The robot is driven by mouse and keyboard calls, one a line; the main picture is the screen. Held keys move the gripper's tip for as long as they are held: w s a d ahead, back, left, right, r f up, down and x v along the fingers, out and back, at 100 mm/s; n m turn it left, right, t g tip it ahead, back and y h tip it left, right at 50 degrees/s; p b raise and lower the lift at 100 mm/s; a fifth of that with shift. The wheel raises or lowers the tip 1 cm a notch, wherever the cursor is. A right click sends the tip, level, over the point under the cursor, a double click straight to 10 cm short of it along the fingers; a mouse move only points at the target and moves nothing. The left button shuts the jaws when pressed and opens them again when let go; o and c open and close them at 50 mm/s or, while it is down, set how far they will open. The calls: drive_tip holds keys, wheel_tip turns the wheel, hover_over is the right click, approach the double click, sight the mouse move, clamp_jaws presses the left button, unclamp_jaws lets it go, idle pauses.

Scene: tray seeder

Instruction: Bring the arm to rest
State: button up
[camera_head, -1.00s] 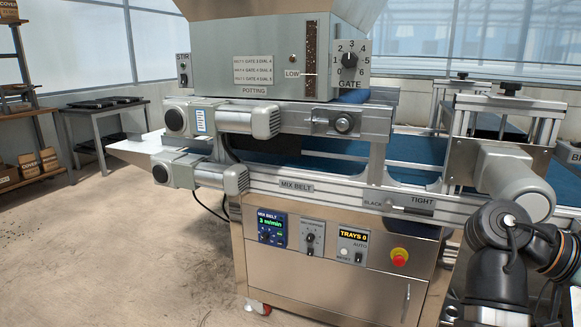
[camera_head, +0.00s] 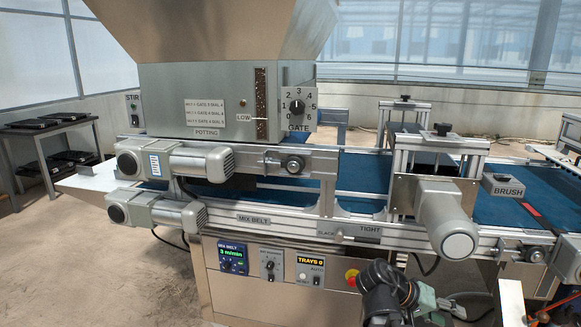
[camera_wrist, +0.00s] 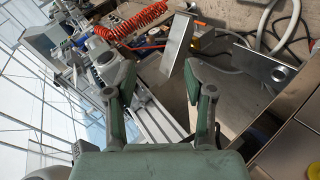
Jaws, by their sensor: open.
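My gripper (camera_wrist: 163,82) is open in the wrist view, with its two green-padded fingers apart and nothing between them. The wrist view is tilted. Behind the fingers are a metal plate, a coiled red hose and parts of machinery, and the fingers appear clear of them. In the head view, dark parts of my arm show at the lower right, in front of the tray seeder's cabinet (camera_head: 240,290). A greenish part beside them may be my gripper, but its fingers cannot be made out there.
The seeder's blue belt (camera_head: 365,172) runs across the middle under the potting hopper (camera_head: 205,28). A grey motor (camera_head: 445,220) juts out above my arm. A brush box (camera_head: 503,186) is at the right. A side table (camera_head: 45,127) holds dark trays. Floor at the left is clear.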

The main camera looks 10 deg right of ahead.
drive_tip(key=s+a+f+n+y+p, duration=0.1)
drive_tip(key=a+f+n+y+p, duration=0.2)
drive_tip(key=a+f+p, duration=0.55)
drive_tip(key=s+a+f+n+y+p, duration=0.25)
drive_tip(key=a+f, duration=0.25)
drive_tip(key=f, duration=0.7)
drive_tip(key=s+a+f+g+y+p, duration=0.1)
drive_tip(key=s+a+f+y+p, duration=0.1)
drive_tip(key=s, duration=0.5)
drive_tip(key=s+a+f+g+y+p, duration=0.2)
drive_tip(key=s+a+f+p, duration=0.1)
drive_tip(key=s+a+p, duration=0.3)
drive_tip(key=s+a+f+g+y+p, duration=0.1)
drive_tip(key=s+a+f+y+p, duration=0.1)
drive_tip(key=s+a, duration=0.5)
drive_tip(key=shift+s+f+n+p, duration=0.45)
drive_tip(key=shift+f+p, duration=0.35)
drive_tip(key=shift+p, duration=0.2)
drive_tip(key=shift+w+f, duration=0.1)
